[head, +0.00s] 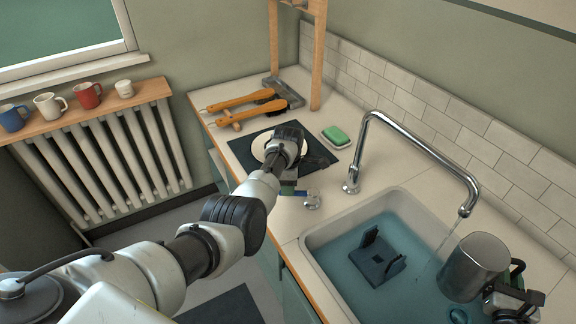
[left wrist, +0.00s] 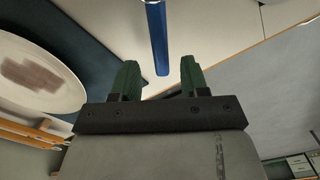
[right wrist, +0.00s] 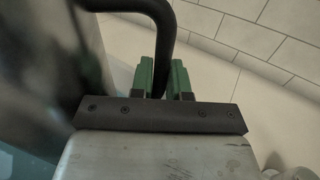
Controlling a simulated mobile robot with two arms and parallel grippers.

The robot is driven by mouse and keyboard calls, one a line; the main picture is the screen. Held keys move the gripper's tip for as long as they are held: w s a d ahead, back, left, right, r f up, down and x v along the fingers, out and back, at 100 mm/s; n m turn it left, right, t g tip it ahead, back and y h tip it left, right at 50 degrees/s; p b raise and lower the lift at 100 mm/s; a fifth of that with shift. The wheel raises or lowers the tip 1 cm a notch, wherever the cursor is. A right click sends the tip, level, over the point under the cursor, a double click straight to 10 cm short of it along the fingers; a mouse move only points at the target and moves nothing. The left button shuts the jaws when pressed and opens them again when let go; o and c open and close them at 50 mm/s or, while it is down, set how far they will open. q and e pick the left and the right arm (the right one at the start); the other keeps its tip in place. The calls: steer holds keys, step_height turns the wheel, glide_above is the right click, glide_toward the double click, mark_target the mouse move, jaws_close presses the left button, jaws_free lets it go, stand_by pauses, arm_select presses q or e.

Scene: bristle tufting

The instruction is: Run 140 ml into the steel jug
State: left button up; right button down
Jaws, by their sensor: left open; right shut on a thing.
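The steel jug (head: 472,267) is over the right part of the sink, tilted in the picture; its inside is hidden. My right gripper (head: 517,282) is shut on its dark handle (right wrist: 160,25). The chrome tap (head: 420,140) arches over the basin, and a thin stream of water (head: 432,257) falls from its spout. The stream passes left of the jug into the basin, apparently outside it. My left gripper (head: 290,189) is open at the tap's blue lever (head: 302,193). In the left wrist view the blue lever (left wrist: 157,40) points between the spread fingers, not gripped.
The sink (head: 318,238) holds bluish water and a dark bracket-like object (head: 380,262). On the counter are a dark mat (head: 240,150) with a white plate (head: 258,150), green soap (head: 335,134) and wooden-handled brushes (head: 240,101). Mugs stand on the shelf (head: 70,110) at left.

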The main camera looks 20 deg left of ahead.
arm_select(q)
step_height(320, 180, up, 10)
steer(key=shift+f, duration=0.2)
steer(key=shift+s+f, duration=0.15)
steer(key=shift+f, duration=0.1)
steer(key=c, duration=0.4)
steer(key=f+m, duration=0.1)
steer(key=s+f+m+t+y, duration=0.1)
steer(key=f, duration=0.1)
steer(key=s+f+m+t+y, duration=0.1)
steer(key=m, duration=0.1)
steer(key=shift+s+a+f, duration=0.1)
steer(key=shift+a+f, duration=0.1)
steer(key=shift+a, duration=0.2)
jaws_close()
steer(key=s+d+m+t+y, duration=0.2)
steer(key=s+d+m+t, duration=0.5)
steer(key=s+m, duration=0.55)
steer(key=shift+m, duration=0.75)
steer(key=x, duration=1.1)
steer(key=shift+w+d+r, duration=0.1)
steer(key=shift+w, duration=0.1)
steer(key=w, duration=0.1)
steer(key=w+a, duration=0.1)
steer(key=w, duration=0.1)
steer(key=shift+a, duration=0.1)
steer(key=shift+w+a, duration=0.15)
steer(key=shift+w, duration=0.25)
